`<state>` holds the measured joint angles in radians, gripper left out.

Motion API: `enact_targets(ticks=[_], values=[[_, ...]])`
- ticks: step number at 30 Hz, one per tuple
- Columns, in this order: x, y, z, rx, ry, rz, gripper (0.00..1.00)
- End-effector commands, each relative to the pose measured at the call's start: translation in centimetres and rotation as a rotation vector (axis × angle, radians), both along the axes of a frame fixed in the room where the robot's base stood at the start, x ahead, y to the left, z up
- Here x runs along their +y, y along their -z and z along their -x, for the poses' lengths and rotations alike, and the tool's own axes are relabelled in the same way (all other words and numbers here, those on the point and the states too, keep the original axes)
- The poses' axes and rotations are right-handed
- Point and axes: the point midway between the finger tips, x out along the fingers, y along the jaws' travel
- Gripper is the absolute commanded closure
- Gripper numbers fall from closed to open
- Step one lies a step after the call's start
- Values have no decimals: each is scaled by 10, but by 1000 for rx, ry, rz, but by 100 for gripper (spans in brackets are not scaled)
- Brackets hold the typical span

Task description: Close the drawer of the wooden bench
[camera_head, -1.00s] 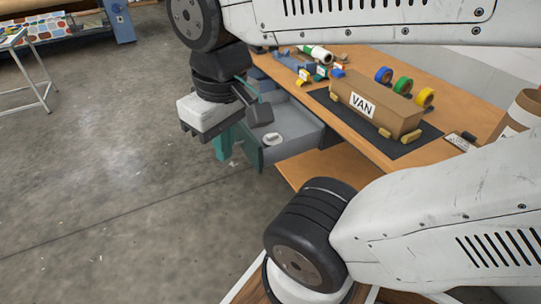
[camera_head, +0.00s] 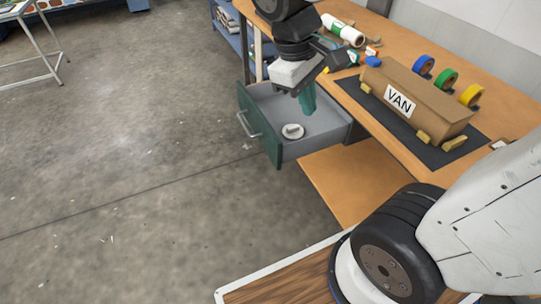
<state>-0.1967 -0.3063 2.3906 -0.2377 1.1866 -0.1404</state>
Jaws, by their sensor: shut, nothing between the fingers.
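The drawer (camera_head: 280,155) of the wooden bench (camera_head: 405,150) is pulled out. It has a dark green front with a pale bar handle (camera_head: 248,125), facing left, and a grey tray inside. My gripper (camera_head: 308,108), with teal fingers, points down and appears over the open drawer tray. Its fingers are shut with nothing between them. They are apart from the handle in the picture; I cannot tell how high they are above the tray floor.
A small white round object (camera_head: 292,131) lies in the drawer. On the bench top are a cardboard box marked VAN (camera_head: 425,98) on a dark mat, coloured tape rolls (camera_head: 446,79) and a white roll (camera_head: 342,30). The floor left of the drawer is clear.

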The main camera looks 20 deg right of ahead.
Motion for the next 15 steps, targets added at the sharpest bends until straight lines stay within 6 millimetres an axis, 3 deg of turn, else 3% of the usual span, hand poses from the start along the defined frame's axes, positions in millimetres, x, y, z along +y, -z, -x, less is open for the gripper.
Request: enact_targets(ticks=[6,15], values=[[32,53,-65,164,-314,151,100],[92,156,-128,371,-746,338,100]])
